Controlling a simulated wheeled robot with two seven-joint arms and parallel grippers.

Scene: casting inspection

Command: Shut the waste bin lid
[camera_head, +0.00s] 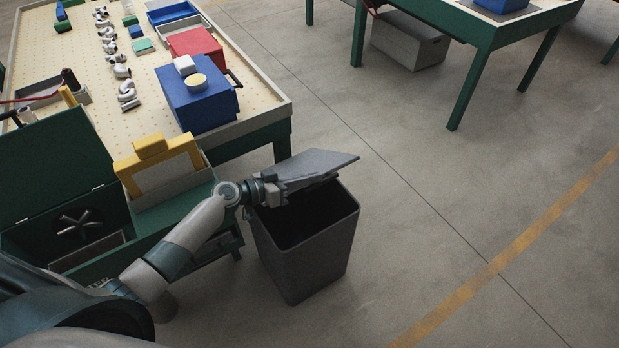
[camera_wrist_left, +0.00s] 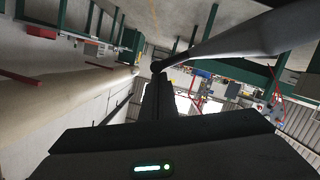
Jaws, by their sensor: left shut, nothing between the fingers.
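The dark grey waste bin (camera_head: 309,255) stands on the floor just right of the workbench. Its mouth is open toward me and its inside is dark. Its grey lid (camera_head: 325,162) is raised and tilted above the far side of the mouth, apart from the near rim. My left gripper (camera_head: 284,190) is shut and empty, at the left end of the lid, over the bin's left rim. I cannot tell whether it touches the lid. The left wrist view shows the closed dark fingers (camera_wrist_left: 158,92); the lid is not clear there. My right gripper is not in view.
A green workbench (camera_head: 262,130) with blue and red boxes stands beyond the bin to the left. A green cabinet with an open lid (camera_head: 55,165) and a yellow-and-grey holder (camera_head: 160,170) is left of my arm. The floor right of the bin is clear.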

